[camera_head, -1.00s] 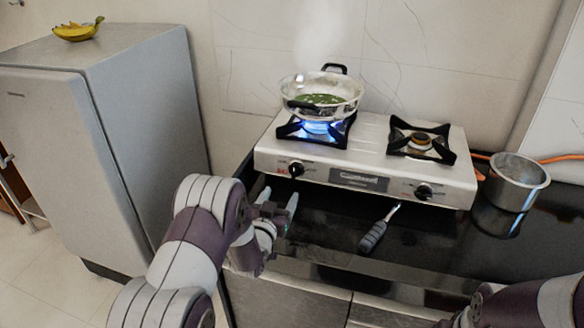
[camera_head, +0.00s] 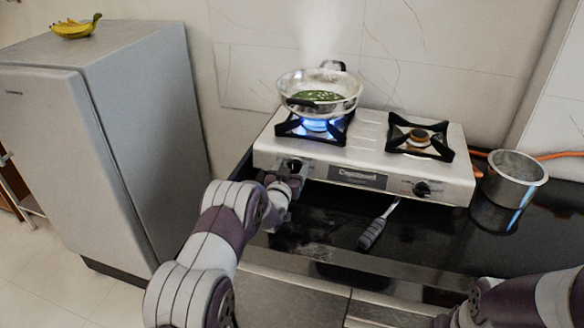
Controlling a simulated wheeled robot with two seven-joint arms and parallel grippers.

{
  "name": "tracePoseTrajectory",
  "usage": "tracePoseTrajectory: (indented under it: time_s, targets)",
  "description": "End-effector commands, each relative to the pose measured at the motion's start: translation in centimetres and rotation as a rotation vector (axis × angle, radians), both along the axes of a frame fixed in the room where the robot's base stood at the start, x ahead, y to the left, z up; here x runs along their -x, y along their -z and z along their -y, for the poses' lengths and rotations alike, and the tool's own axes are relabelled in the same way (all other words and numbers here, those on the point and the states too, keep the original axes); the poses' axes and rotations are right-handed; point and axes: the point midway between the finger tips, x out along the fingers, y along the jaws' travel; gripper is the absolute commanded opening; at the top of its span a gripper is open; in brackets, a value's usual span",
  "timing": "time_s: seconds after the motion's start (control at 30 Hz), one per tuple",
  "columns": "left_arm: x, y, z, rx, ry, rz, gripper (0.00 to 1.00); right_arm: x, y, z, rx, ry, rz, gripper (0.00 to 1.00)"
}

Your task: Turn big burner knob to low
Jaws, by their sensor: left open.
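The white two-burner stove (camera_head: 375,165) stands on the black counter. Its left burner (camera_head: 316,126) has a blue flame under a steaming pan (camera_head: 319,91) with green food in it. The left knob (camera_head: 293,165) is black and mostly hidden behind my left gripper. My left gripper (camera_head: 292,176) is open and right at that knob, in front of the stove's left front panel. I cannot tell whether the fingers touch the knob. The right knob (camera_head: 422,188) is in plain view, below the unlit right burner (camera_head: 418,137). My right arm shows at the lower right, its gripper out of frame.
A utensil with a dark handle (camera_head: 371,233) lies on the counter in front of the stove. A metal pot (camera_head: 513,177) stands to the right, near an orange hose (camera_head: 560,156). A grey fridge (camera_head: 140,110) with bananas (camera_head: 76,27) on top stands at left.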

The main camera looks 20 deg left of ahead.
Motion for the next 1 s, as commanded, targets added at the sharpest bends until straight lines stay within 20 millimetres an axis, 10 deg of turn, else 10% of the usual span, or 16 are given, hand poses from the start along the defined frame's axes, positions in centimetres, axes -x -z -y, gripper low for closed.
tracePoseTrajectory:
  time_s: [0.1,0.3,1.0]
  targets:
    - [0.0,0.0,0.0,0.0,0.0,0.0,0.69,0.0,0.0,0.0,0.0,0.0,0.0,0.72]
    - [0.0,0.0,0.0,0.0,0.0,0.0,0.14,0.0,0.0,0.0,0.0,0.0,0.0,0.72]
    - [0.0,0.4,-0.4,0.293,-0.062,-0.009,0.14,0.0,2.7,0.0,0.0,0.0,0.0,0.72]
